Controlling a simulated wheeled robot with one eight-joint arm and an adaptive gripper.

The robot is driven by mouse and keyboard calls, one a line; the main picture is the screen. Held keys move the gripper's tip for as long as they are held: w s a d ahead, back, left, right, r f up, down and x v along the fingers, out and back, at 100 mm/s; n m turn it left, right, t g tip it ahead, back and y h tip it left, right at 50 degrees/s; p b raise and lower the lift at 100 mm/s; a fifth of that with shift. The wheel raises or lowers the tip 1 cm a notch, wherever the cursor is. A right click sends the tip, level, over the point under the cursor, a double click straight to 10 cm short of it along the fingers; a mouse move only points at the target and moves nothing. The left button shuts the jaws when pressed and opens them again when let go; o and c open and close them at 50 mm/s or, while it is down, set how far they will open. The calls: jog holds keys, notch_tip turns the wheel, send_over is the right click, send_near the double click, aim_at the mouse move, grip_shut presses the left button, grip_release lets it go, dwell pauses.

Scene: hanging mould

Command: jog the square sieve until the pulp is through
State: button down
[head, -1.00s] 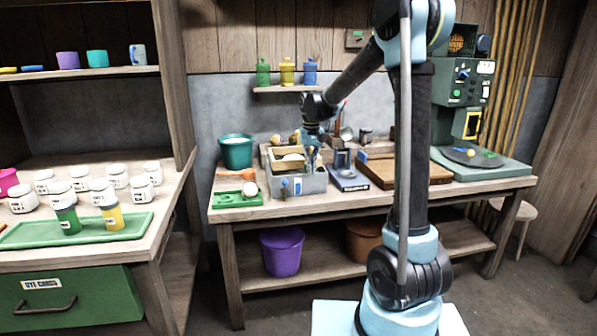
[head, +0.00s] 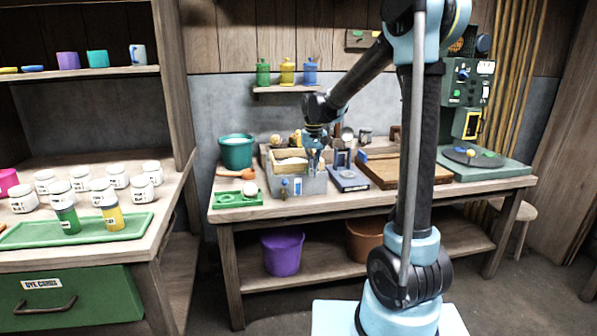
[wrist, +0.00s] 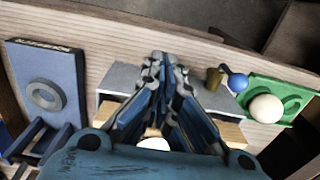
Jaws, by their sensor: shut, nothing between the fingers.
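The square sieve (head: 290,163) is a light wooden frame with pale pulp in it. It sits in the grey vat (head: 312,186) near the left end of the workbench. My gripper (head: 313,165) points down at the sieve's right side in the head view. In the wrist view my gripper (wrist: 166,72) is shut and empty, with its fingers over the grey vat (wrist: 122,78). Wooden parts of the sieve (wrist: 230,133) show on both sides of the fingers. A bit of white pulp (wrist: 153,144) shows below them; most of it is hidden. I cannot tell whether the fingers touch the frame.
A green tray (head: 228,199) with a white ball lies left of the vat, and a teal bucket (head: 236,152) stands behind it. A blue stand (head: 348,180) and a wooden board (head: 400,172) are to the right. Small knobs stick up at the vat's front.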

jog(key=w, duration=0.1)
jog(key=w+a, duration=0.1)
jog(key=w, duration=0.1)
jog(key=shift+w, duration=0.15)
jog(key=s, duration=0.2)
jog(key=s+d, duration=0.1)
jog(key=s, duration=0.1)
jog(key=shift+d, duration=0.1)
dwell(1.3)
jog(key=w, duration=0.2)
jog(key=w+a, duration=0.1)
jog(key=w, duration=0.1)
jog(key=shift+a, duration=0.1)
jog(key=s, duration=0.2)
jog(key=s+d, duration=0.1)
jog(key=s, duration=0.1)
jog(key=shift+d, duration=0.1)
dwell(0.3)
